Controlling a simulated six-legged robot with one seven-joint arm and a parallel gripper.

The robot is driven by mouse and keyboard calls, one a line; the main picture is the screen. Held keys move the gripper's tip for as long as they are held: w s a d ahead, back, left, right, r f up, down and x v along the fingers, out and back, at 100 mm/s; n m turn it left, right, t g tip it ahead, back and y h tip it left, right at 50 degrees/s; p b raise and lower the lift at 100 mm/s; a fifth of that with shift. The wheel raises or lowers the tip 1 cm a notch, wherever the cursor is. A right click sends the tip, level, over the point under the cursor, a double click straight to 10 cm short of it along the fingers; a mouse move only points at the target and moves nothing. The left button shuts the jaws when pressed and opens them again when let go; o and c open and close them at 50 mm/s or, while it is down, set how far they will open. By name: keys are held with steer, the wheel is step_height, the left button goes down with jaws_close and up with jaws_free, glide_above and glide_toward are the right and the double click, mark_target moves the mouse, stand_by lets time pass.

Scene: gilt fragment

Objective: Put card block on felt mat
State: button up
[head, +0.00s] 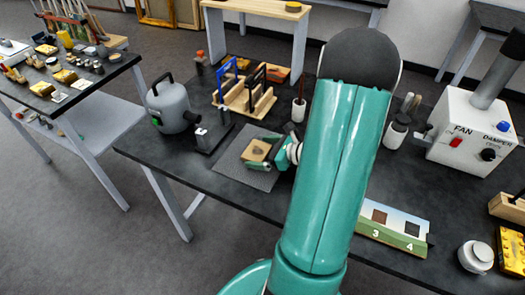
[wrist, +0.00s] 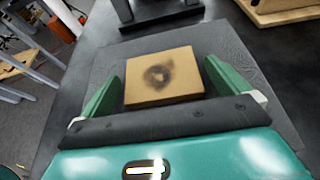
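The card block (head: 257,150) is a tan square piece with a dark round smudge on its face. It shows large in the wrist view (wrist: 163,77). The felt mat (head: 247,177) is a dark grey sheet on the black table; it also shows around the block in the wrist view (wrist: 232,48). The block is over the mat; whether it rests flat on it is unclear. My gripper (wrist: 163,72) has its green fingers on either side of the block, with narrow gaps visible on both sides. In the head view my arm partly hides the gripper (head: 268,155).
A grey canister (head: 171,107) and a small dark stand (head: 207,137) are left of the mat. A wooden rack (head: 244,95) stands behind it. A numbered board (head: 395,228), a white fan box (head: 466,130) and brush cups (head: 395,135) are to the right.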

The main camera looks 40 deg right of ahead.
steer(key=shift+s+d+r, duration=0.1)
steer(key=shift+s+r, duration=0.05)
steer(key=shift+r, duration=0.05)
steer(key=v, duration=1.1)
steer(key=shift+s+r, duration=0.2)
steer(key=shift+s, duration=0.1)
steer(key=w+a+r+n+g+y, duration=0.15)
steer(key=a+r+n+g, duration=0.25)
steer(key=a+n, duration=0.45)
steer(key=w+a+r+n+g+y, duration=0.1)
steer(key=w+a+r+n+g, duration=0.4)
steer(key=a, duration=0.6)
steer(key=s+a+r+n+t+h, duration=0.1)
steer(key=s+a+r+n+h, duration=0.2)
steer(key=a+n, duration=0.3)
steer(key=s+a+r+n+h, duration=0.3)
steer(key=a+r+n+h, duration=0.1)
steer(key=n, duration=0.8)
steer(key=shift+a+r+t, duration=0.4)
steer(key=shift+a+r, duration=0.25)
steer(key=shift+a, duration=0.5)
steer(key=shift+n, duration=0.25)
